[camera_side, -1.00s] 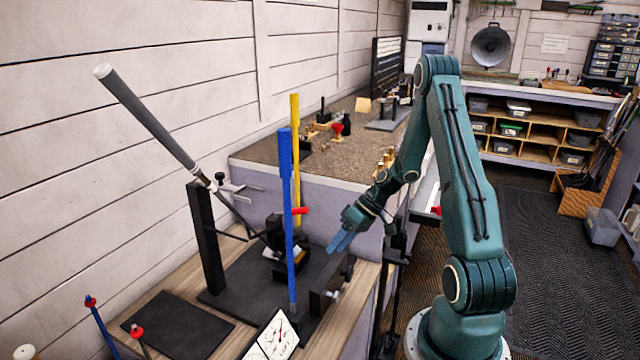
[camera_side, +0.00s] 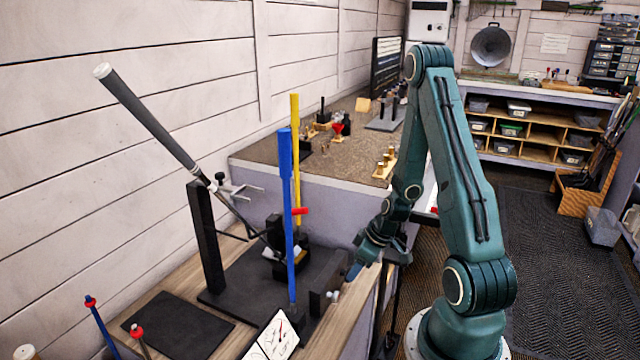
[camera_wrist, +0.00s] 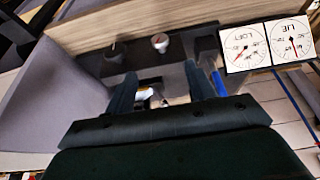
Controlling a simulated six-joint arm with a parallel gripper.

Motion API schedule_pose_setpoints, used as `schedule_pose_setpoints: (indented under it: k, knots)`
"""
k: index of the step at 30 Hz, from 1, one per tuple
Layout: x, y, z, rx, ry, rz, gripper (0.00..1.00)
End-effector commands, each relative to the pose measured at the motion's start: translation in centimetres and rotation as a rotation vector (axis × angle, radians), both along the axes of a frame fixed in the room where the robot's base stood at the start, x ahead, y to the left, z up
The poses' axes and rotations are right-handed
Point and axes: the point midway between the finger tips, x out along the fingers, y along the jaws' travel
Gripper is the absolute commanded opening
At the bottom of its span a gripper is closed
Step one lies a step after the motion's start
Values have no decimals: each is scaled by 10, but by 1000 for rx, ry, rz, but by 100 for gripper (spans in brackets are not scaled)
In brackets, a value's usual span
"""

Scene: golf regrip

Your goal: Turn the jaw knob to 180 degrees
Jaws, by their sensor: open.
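The small pale knob (camera_side: 333,294) sits on the side of a dark block (camera_side: 318,297) at the front right of the black fixture plate. In the wrist view a round pale knob (camera_wrist: 160,41) with a reddish mark lies ahead of my fingers; its angle is too small to read. My gripper (camera_side: 354,272) is just above and to the right of the knob in the side view, apart from it. In the wrist view my gripper (camera_wrist: 161,82) has its two fingers spread, with nothing held between them.
A blue upright rod (camera_side: 286,210) and a yellow rod (camera_side: 295,150) stand close by. A golf club (camera_side: 145,115) leans in a black post (camera_side: 206,238). Dial cards (camera_side: 272,338) lie in front, also in the wrist view (camera_wrist: 245,47). A purple-sided bench (camera_side: 325,207) is behind.

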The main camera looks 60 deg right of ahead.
Motion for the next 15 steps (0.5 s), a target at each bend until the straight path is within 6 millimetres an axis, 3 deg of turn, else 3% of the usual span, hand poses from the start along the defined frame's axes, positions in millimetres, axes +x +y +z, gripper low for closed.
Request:
schedule_pose_setpoints:
  k: [15]
  knots:
    - [14, 0, -33, 3, 0, 1, 55]
